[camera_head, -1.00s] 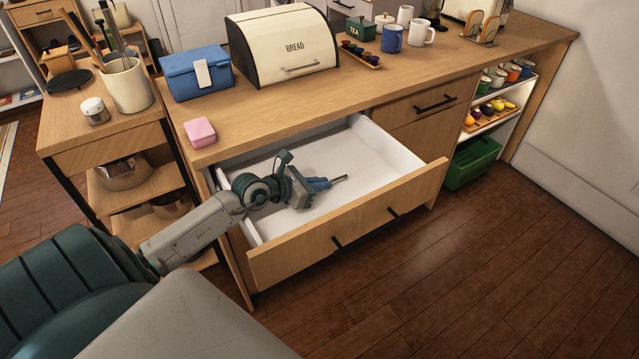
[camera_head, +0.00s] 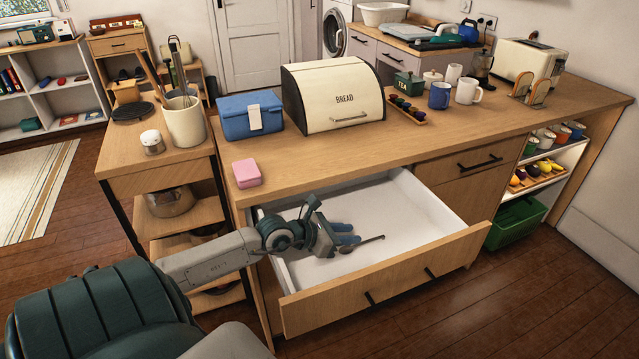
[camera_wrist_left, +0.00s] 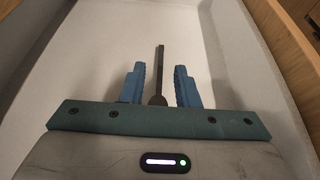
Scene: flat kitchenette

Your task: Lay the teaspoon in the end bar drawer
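The end bar drawer (camera_head: 395,212) is pulled open, with a white inside and a wooden front with two dark bar handles. My left gripper (camera_head: 354,234) is inside the drawer, its blue fingers apart. The dark teaspoon (camera_head: 367,242) is in the drawer by the fingertips. In the left wrist view the teaspoon (camera_wrist_left: 160,72) lies between the fingers of my left gripper (camera_wrist_left: 160,84), with a gap on each side. Its handle points away and its bowl end is near the palm. It appears to rest on the drawer floor. My right gripper is not in view.
The counter above holds a pink box (camera_head: 246,173), a blue box (camera_head: 250,112) and a bread bin (camera_head: 335,97). A side shelf unit with a utensil pot (camera_head: 185,122) stands left. A green crate (camera_head: 515,222) is at the right. The drawer's right part is clear.

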